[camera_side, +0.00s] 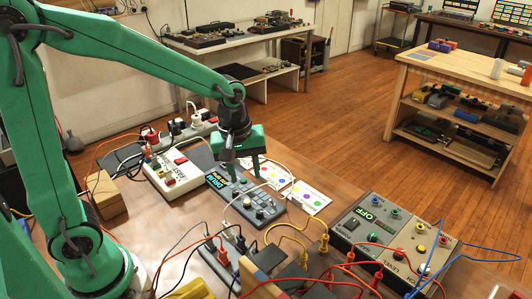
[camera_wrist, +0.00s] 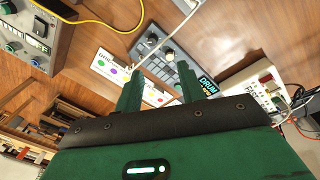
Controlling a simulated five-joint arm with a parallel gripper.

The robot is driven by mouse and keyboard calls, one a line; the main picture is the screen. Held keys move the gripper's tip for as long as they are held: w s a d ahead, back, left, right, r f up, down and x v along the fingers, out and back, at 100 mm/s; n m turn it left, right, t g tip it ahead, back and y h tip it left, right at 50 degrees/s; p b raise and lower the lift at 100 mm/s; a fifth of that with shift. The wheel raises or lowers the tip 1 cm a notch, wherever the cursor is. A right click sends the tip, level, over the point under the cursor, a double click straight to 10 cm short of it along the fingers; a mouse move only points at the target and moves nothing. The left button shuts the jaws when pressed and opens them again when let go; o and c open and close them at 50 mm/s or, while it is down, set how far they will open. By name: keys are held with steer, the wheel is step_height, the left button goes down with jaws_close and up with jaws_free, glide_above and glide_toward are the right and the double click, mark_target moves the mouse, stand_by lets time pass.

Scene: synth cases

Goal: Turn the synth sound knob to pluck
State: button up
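My green gripper (camera_side: 245,174) hangs over the dark drum unit with its two fingers apart. The wrist view also shows the parted fingers (camera_wrist: 158,90), with nothing visibly held between them. The drum unit (camera_side: 262,211) has small knobs and pads and a lit display (camera_side: 221,180) reading DRUM. No label reading synth or pluck is legible, and I cannot tell which knob is the synth sound knob. I cannot tell whether the fingertips touch the unit.
A white box (camera_side: 173,172) stands left of the drum unit. A grey box (camera_side: 372,245) with an OFF display stands right. A white card with coloured dots (camera_side: 306,196) lies behind the unit. Cables cross the table, and a white one (camera_side: 238,206) passes over the drum unit.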

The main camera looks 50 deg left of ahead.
mark_target(259, 212)
steer(key=w+f+n, duration=0.1)
steer(key=f, duration=0.1)
steer(key=w+d+f+n, duration=0.1)
steer(key=f, duration=0.1)
steer(key=w+f+n+g, duration=0.1)
steer(key=shift+d+f, duration=0.15)
steer(key=shift+f, duration=0.25)
steer(key=shift+f, duration=0.1)
steer(key=shift+f, duration=3.8)
jaws_close()
